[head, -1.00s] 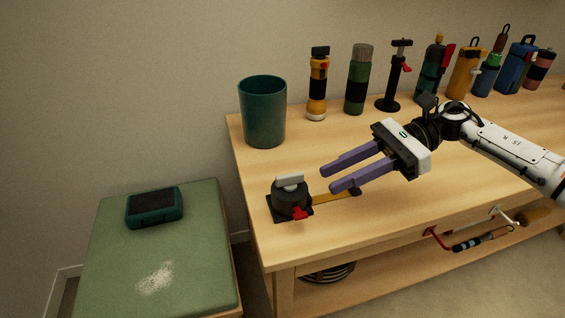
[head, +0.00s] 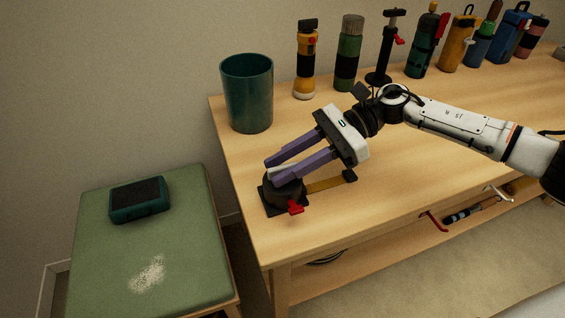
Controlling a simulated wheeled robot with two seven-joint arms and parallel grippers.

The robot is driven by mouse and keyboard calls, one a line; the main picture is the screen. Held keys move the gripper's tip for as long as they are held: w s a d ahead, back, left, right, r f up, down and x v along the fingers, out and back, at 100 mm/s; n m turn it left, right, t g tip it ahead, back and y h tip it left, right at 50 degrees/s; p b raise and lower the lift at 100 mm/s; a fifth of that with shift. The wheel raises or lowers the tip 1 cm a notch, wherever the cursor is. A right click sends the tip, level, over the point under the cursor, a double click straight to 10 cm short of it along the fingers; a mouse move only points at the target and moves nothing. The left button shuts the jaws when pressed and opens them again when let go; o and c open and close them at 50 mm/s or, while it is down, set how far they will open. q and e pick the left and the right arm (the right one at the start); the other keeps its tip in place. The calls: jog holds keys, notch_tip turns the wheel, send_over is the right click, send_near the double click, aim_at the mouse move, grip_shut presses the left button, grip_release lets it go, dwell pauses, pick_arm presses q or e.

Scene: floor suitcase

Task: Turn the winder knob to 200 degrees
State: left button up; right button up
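The winder (head: 285,192) is a dark round body on a black square plate at the near left corner of the wooden table. It has a light grey bar-shaped knob (head: 284,172) on top and a red pointer (head: 295,208) at its front. My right gripper (head: 271,169) has its two purple fingers at the knob, one on each side of the grey bar. The fingers are apart with a gap between them. They partly hide the bar, and I cannot tell whether they touch it. My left gripper is not in view.
A yellow-brown strip (head: 325,184) runs right from the winder. A teal cup (head: 247,93) stands behind it, and several bottles and tools line the table's back edge. A green-topped stool (head: 100,255) with a dark teal box (head: 140,200) stands left. The table's middle is clear.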

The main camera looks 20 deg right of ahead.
jog(key=shift+a+f, duration=0.1)
jog(key=shift+a, duration=0.1)
jog(key=shift+c, duration=0.3)
grip_shut()
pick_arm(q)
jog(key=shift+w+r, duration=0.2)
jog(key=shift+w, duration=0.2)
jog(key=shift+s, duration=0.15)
